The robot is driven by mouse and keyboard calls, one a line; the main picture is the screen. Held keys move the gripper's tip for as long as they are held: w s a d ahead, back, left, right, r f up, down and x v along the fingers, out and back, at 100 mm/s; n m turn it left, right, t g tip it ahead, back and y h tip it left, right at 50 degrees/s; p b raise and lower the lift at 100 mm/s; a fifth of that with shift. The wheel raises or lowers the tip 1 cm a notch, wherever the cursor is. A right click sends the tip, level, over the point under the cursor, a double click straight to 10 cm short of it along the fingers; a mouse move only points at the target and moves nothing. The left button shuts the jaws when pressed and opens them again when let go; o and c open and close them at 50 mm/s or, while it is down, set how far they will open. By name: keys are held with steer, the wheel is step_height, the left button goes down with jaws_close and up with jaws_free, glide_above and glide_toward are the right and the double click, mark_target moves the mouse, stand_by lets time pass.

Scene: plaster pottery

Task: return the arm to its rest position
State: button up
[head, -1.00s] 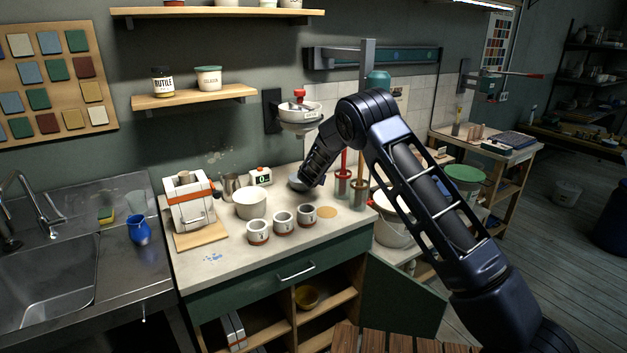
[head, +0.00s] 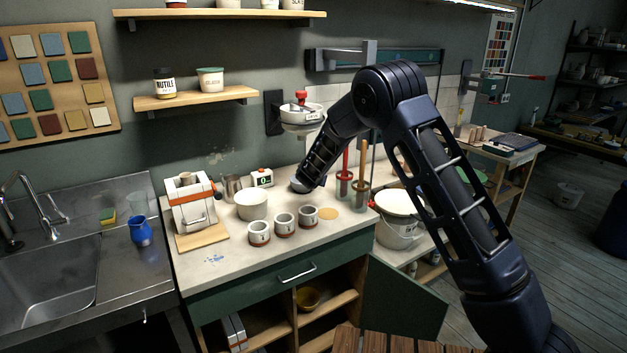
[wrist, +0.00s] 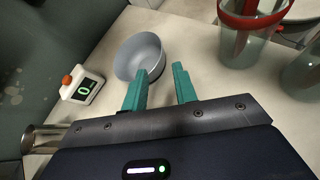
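My gripper (wrist: 166,70) shows in the wrist view with two teal fingers apart and nothing between them. A grey bowl (wrist: 140,55) stands on the worktop beyond and to the left of the fingers. It looks empty, and the left finger overlaps its edge in the picture; I cannot tell whether they touch. In the head view my arm is bent at a raised elbow, its forearm sloping down over the back of the worktop (head: 235,270). The fingers cannot be made out there.
A scale (wrist: 83,87) and a metal jug (wrist: 42,138) stand left of the gripper; a glass jar (wrist: 245,45) stands to the right. Three small cups (head: 284,225) and a white tub (head: 251,205) occupy the worktop. A wall-mounted bowl (head: 301,115) hangs close to my forearm.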

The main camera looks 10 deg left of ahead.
steer(key=s+d+r+m+h, duration=0.15)
steer(key=d+r+m, duration=0.25)
steer(key=d+r, duration=0.55)
steer(key=s+d+r+m+h, duration=0.15)
steer(key=d+r+m, duration=0.45)
steer(key=r, duration=0.7)
steer(key=s+d+r+m+g+h, duration=0.1)
steer(key=s+d+r+m, duration=0.15)
steer(key=d, duration=0.75)
steer(key=s+d+r+m+g+h, duration=0.1)
steer(key=s+d+r+m+h, duration=0.2)
steer(key=d, duration=0.7)
steer(key=s+d+m+g+y, duration=0.2)
steer(key=s+d+m+g, duration=0.2)
steer(key=s+d+m, duration=0.95)
steer(key=s+d+f+m+y, duration=0.1)
steer(key=s+d+f+m, duration=0.2)
steer(key=s, duration=0.8)
steer(key=s+d+f+m+g+y, duration=0.1)
steer(key=s+d+f+m, duration=0.2)
steer(key=s, duration=0.9)
steer(key=shift+s+d+y, duration=0.25)
steer(key=shift+d+y, duration=0.05)
steer(key=shift+y, duration=0.1)
